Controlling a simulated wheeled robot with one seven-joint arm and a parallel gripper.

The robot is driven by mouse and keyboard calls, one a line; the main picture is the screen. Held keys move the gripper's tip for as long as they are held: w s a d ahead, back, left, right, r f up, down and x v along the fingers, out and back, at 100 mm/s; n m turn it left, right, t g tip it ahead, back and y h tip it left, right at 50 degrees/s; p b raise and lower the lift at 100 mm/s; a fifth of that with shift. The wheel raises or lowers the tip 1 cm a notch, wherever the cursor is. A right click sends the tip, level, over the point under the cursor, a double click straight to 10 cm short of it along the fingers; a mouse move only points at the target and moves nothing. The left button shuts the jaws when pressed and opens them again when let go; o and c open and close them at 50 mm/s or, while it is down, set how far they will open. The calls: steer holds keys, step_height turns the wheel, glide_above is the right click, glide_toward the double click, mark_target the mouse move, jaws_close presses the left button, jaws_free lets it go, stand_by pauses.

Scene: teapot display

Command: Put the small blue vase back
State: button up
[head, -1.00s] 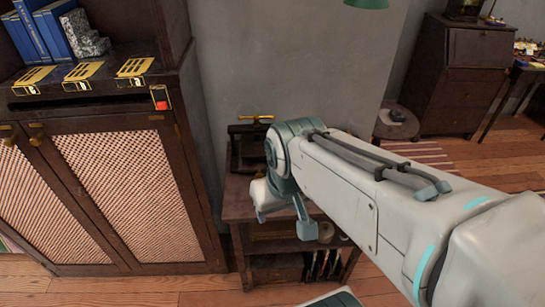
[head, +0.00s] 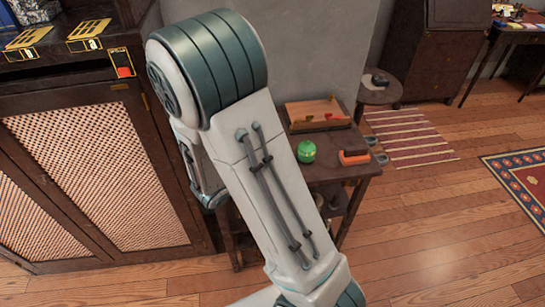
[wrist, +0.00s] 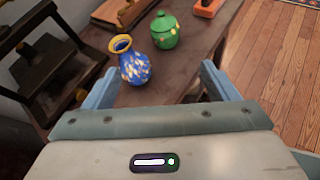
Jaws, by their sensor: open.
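The small blue vase (wrist: 135,68) has a yellow rim and pale spots. It stands upright on the small dark wooden table (head: 345,170), and in the wrist view it is left of the middle, ahead of my gripper. My gripper (wrist: 158,82) is open, with one finger on each side of the picture; the vase appears in the gap, nearer the left finger. I see no contact. In the head view my arm hides the vase and most of the gripper.
A green lidded pot (head: 306,152) stands close to the right of the vase, also in the wrist view (wrist: 164,30). An orange-red object (head: 354,157) and a wooden tray (head: 318,114) share the tabletop. A mesh-door cabinet (head: 90,170) stands left; open floor lies right.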

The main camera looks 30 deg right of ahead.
steer(key=w+f+n, duration=0.1)
steer(key=w+a+f+n+t, duration=0.1)
steer(key=a+f+n+t, duration=0.1)
steer(key=f+n, duration=0.1)
steer(key=shift+w+a+y+b, duration=0.2)
steer(key=shift+w+y+b, duration=0.1)
steer(key=shift+w+y, duration=0.1)
steer(key=shift+w+d+f+t, duration=0.15)
steer(key=shift+w+f+t, duration=0.1)
steer(key=shift+f+t, duration=0.05)
steer(key=x, duration=1.3)
steer(key=shift+f+p, duration=0.1)
steer(key=shift+p, duration=0.3)
steer(key=c, duration=1.2)
steer(key=shift+c, duration=0.2)
